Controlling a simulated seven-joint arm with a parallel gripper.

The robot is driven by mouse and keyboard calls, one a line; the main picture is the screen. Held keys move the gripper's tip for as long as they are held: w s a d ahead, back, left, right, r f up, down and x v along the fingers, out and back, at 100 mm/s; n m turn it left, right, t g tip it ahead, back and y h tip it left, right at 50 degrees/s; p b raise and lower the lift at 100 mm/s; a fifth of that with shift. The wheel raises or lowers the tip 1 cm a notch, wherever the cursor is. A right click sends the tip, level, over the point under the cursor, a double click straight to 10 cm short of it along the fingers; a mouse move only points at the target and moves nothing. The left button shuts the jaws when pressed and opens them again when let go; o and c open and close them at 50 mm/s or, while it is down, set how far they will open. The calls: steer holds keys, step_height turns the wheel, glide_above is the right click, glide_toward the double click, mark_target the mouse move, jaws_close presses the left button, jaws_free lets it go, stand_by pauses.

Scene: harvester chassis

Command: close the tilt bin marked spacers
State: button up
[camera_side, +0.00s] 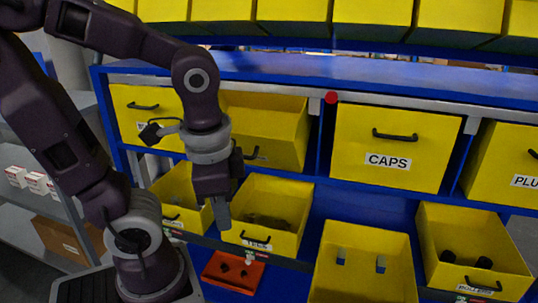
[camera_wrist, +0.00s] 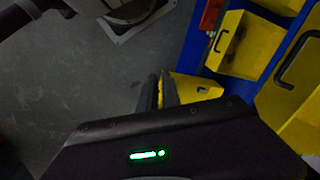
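No readable label in view says spacers. My gripper (camera_side: 222,216) points down in front and to the left of this bin, above the lower bins. In the wrist view its fingers (camera_wrist: 158,92) stand close together, and I see nothing held between them.
The CAPS bin (camera_side: 388,147) sits flush to the right. A bin marked PLU (camera_side: 508,165) is at the far right, and another (camera_side: 145,113) at the left. Open bins with parts line the lower shelf; a red tray (camera_side: 233,271) lies below my gripper.

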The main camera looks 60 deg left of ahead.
steer(key=a+f+m+g+y, duration=0.1)
steer(key=m, duration=0.1)
steer(key=s+a+f+m+g+y, duration=0.1)
steer(key=g, duration=0.1)
steer(key=a+f+m+g+y, duration=0.1)
steer(key=f+m+g+y, duration=0.1)
steer(key=shift+s+a+f+m, duration=0.1)
steer(key=shift+s+a+m, duration=0.15)
steer(key=shift+a+m, duration=0.05)
jaws_close()
steer(key=m+t+y, duration=1.3)
steer(key=m+t, duration=1)
steer(key=m, duration=1.3)
glide_toward(287, 143)
steer(key=shift+g, duration=0.3)
steer(key=x, duration=0.7)
steer(key=shift+d, duration=0.1)
steer(key=shift+w, duration=0.1)
